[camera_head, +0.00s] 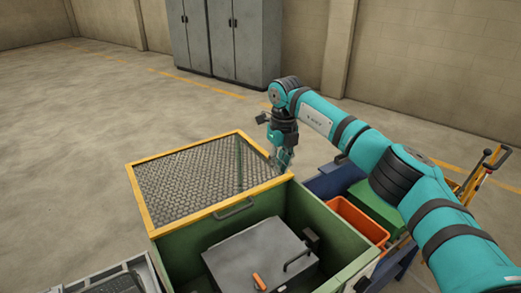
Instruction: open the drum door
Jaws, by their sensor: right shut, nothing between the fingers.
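A grey metal box-like part with a flat panel (258,250), which looks like the drum with its door, sits inside an open-topped green housing (190,250). The panel looks closed. It has a dark bar handle (298,259) at its right and an orange latch (258,282) at its near edge. My left gripper is not in view.
A bar handle (233,207) is on the green housing's far edge. Orange (357,219) and green bins stand to the right, with a yellow-orange hand cart (487,170) beyond. A grey cabinet (225,40) stands at the back wall. The floor at left is clear.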

